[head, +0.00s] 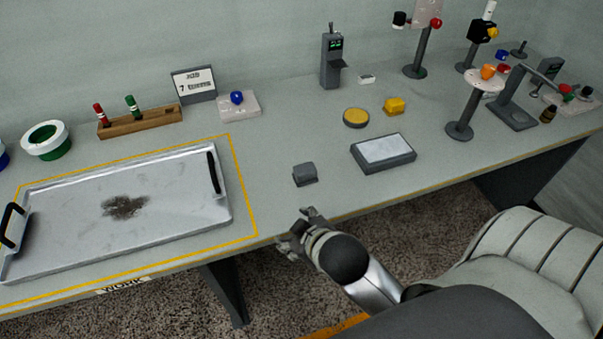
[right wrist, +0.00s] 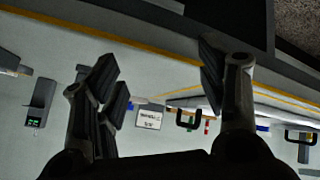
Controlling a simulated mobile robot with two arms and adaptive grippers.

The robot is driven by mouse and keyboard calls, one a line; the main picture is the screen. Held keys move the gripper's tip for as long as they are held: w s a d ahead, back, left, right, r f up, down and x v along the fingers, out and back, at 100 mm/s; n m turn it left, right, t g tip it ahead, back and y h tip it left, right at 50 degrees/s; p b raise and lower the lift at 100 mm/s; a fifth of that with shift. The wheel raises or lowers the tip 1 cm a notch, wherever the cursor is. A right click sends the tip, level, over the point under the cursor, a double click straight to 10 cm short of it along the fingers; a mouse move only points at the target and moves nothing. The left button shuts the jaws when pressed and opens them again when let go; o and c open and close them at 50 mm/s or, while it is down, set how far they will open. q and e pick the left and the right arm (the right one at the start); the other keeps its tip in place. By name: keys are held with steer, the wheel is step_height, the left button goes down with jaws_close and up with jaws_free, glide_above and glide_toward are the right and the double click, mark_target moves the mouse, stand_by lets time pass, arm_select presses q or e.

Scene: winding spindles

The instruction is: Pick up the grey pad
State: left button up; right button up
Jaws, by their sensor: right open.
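The grey pad (head: 305,174), a small dark grey block, lies on the bench near its front edge in the head view. My right gripper (head: 296,228) is in front of the bench edge, nearer to me than the pad and apart from it. In the right wrist view my right gripper (right wrist: 162,88) shows its two fingers spread wide with nothing between them. I cannot make out the pad in that view. My left gripper is not in view.
A metal tray (head: 180,219) with black handles lies left of the pad. A grey box with a pale top (head: 384,150) is to its right. A yellow disc (head: 356,117) and yellow block (head: 394,105) lie behind. The bench around the pad is clear.

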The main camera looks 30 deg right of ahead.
steer(key=w+a+r+n+t+y, duration=0.35)
steer(key=w+r+n+t, duration=0.25)
steer(key=w+r, duration=0.3)
steer(key=w+a+r+n+t+y, duration=0.2)
steer(key=w+a+r+n+t, duration=0.35)
steer(key=r, duration=0.65)
steer(key=a+r+n+g+y, duration=0.5)
steer(key=a+n+y, duration=0.5)
steer(key=n, duration=0.5)
steer(key=n+g+h, duration=1.6)
steer(key=n, duration=0.5)
glide_toward(305, 168)
steer(key=shift+w+a+f+t, duration=0.25)
steer(key=shift+a+f, duration=0.05)
steer(key=shift+a, duration=0.05)
steer(key=shift+s+d+f, duration=0.1)
steer(key=shift+d, duration=0.25)
steer(key=f, duration=0.3)
steer(key=f+p, duration=0.1)
steer(key=f, duration=0.1)
steer(key=shift+s+d, duration=0.1)
steer(key=shift+d, duration=0.3)
steer(key=f, duration=0.1)
steer(key=f+p, duration=0.1)
steer(key=f, duration=0.2)
steer(key=shift+s+d+f+p, duration=0.25)
steer(key=shift+s+f+p, duration=0.15)
steer(key=shift+f, duration=0.25)
steer(key=c, duration=1.1)
